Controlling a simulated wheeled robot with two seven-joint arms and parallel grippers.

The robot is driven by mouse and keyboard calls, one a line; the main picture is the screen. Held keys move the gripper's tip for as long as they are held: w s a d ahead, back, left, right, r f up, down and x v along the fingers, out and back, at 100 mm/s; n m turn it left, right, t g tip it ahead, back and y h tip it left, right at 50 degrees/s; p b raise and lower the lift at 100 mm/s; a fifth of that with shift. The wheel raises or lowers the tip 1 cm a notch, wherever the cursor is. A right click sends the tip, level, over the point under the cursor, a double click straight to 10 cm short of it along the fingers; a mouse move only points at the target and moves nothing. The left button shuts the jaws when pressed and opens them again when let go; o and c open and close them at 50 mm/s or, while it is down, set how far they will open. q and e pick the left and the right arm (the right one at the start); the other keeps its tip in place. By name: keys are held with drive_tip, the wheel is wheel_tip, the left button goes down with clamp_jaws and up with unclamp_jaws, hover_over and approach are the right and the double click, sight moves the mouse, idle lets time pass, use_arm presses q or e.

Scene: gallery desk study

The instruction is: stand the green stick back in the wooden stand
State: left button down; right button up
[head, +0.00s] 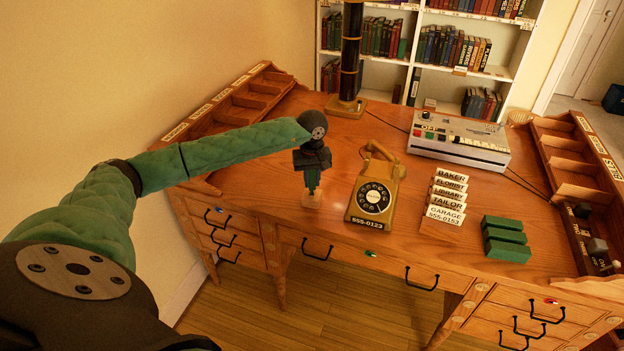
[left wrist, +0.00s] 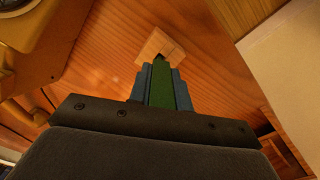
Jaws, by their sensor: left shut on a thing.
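The green stick (head: 312,181) is upright between the fingers of my left gripper (head: 312,170), which is shut on it. The wooden stand (head: 312,199) is a small pale block on the desk, left of the telephone. The stick's lower end is right at the stand. In the left wrist view, the stick (left wrist: 161,88) points at the stand (left wrist: 153,44), and a dark slot shows partly beside the stick's end. I cannot tell whether the end is inside the slot or just above it. My right gripper is not in view.
A rotary telephone (head: 374,192) stands close to the right of the stand. Further right are name cards (head: 447,197), green blocks (head: 506,240) and a grey switch machine (head: 459,137). A dark lamp column (head: 350,60) rises behind. The desk left of the stand is clear.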

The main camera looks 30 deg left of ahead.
use_arm(q)
drive_tip(key=shift+f+b, duration=1.1)
drive_tip(key=shift+f, duration=0.15)
drive_tip(key=c, duration=1.2)
unclamp_jaws()
drive_tip(key=shift+r+b, duration=1.1)
drive_tip(key=shift+r, duration=2.8)
